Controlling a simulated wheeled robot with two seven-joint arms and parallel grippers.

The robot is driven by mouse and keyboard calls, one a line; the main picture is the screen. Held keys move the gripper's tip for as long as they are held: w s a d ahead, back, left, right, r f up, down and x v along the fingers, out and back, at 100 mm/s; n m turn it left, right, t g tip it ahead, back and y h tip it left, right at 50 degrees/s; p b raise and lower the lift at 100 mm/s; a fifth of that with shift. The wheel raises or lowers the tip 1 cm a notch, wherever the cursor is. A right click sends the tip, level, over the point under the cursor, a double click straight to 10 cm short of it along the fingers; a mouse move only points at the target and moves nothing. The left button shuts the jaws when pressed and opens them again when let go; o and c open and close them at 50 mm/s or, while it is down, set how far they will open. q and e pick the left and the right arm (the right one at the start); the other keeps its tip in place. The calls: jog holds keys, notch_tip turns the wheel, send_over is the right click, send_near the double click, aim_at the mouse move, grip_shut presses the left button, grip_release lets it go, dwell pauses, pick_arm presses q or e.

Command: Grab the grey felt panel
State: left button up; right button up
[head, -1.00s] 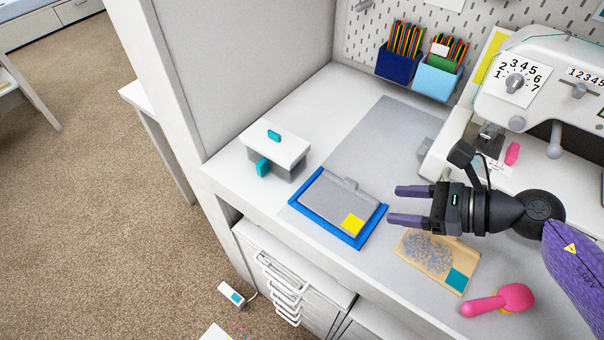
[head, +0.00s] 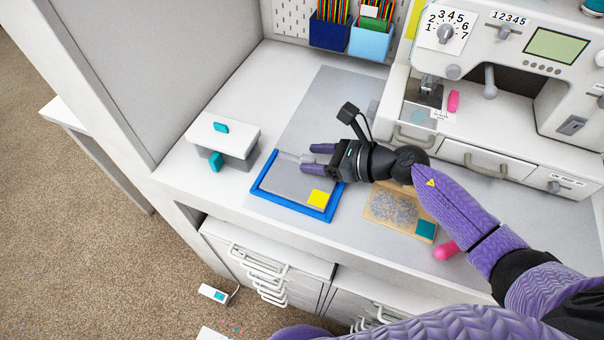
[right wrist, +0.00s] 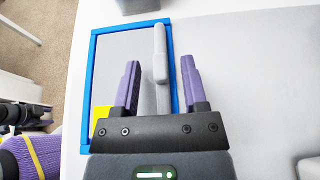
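The grey felt panel (head: 287,183) lies flat inside a blue-rimmed tray (head: 267,197), with a yellow square at its front right corner. A raised grey handle strip stands along one edge of the panel, and the right wrist view shows it too (right wrist: 160,62). My right gripper (head: 308,158) is open over that edge. In the right wrist view, its purple fingers (right wrist: 160,75) are on either side of the handle strip, with gaps visible on both sides. Part of my other arm shows at the lower left of that view; its finger state is unclear.
A white-topped block with teal tabs (head: 222,138) stands left of the tray. A sewing machine (head: 500,60) and pen bins (head: 350,35) stand behind. The desk's front edge is close to the tray.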

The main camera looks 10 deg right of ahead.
grip_shut()
